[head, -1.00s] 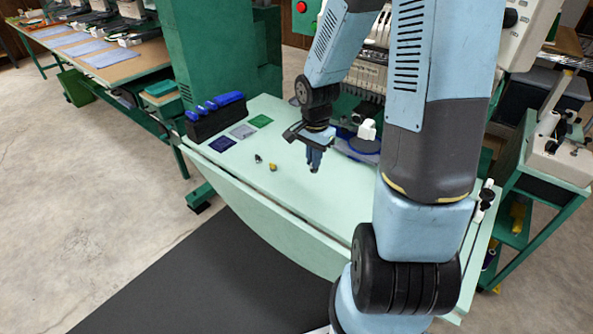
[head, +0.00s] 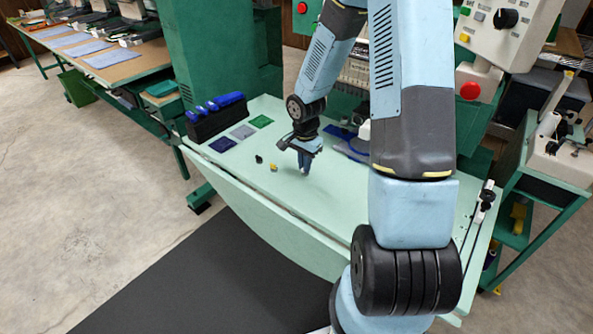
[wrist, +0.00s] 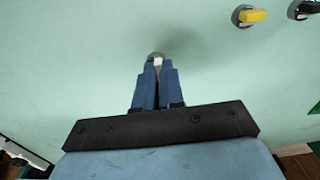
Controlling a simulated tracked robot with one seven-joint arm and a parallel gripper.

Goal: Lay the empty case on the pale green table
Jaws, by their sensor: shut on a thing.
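My gripper (wrist: 157,66) is shut on a small grey metal piece, which looks like the empty case (wrist: 154,55). Only a rounded edge of it shows at the blue fingertips; the rest is hidden between them. In the head view my gripper (head: 304,171) points down, low over the middle of the pale green table (head: 335,205). I cannot tell whether the case touches the tabletop.
A small yellow-topped metal piece (head: 274,168) and a black-topped one (head: 259,159) lie left of my gripper. Behind them are coloured squares (head: 242,131) and a dark block with blue items (head: 215,118). The front tabletop is clear.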

